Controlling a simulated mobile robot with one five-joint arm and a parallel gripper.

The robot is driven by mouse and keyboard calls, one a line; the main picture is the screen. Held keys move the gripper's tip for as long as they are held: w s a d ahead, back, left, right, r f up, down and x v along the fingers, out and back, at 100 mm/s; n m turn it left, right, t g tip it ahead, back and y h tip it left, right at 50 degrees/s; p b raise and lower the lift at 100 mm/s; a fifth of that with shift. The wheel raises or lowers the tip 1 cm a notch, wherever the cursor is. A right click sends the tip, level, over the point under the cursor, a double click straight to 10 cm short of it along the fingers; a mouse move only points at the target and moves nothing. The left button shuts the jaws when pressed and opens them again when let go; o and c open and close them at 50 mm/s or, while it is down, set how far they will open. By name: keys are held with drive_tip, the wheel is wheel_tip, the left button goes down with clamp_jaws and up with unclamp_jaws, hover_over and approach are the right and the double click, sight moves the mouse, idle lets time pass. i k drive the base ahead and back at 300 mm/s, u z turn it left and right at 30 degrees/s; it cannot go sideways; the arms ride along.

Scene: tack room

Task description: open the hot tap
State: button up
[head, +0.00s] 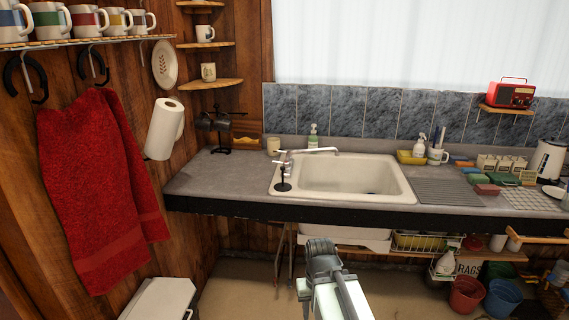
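The tap (286,161) stands at the left rim of the cream sink (408,190), its pale spout reaching right over the basin. Its handles are small in the head view, and I cannot tell which is the hot one or how it is turned. A small black upright object (283,179) stands just in front of the tap. My arm (325,275) shows at the bottom middle, below and in front of the counter, apart from the tap. I cannot make out the fingers of my gripper.
Left of the sink the grey counter (215,178) is mostly bare, with a dark stand (222,135) at its back. A red towel (105,195) hangs on the left wall. A white lidded bin (160,300) stands below it. Buckets (502,298) sit at lower right.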

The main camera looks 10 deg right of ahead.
sight(286, 164)
drive_tip(key=z, duration=1.75)
drive_tip(key=i, duration=1.85)
drive_tip(key=u, duration=3.8)
drive_tip(key=i, duration=1.7)
drive_tip(key=z, duration=0.15)
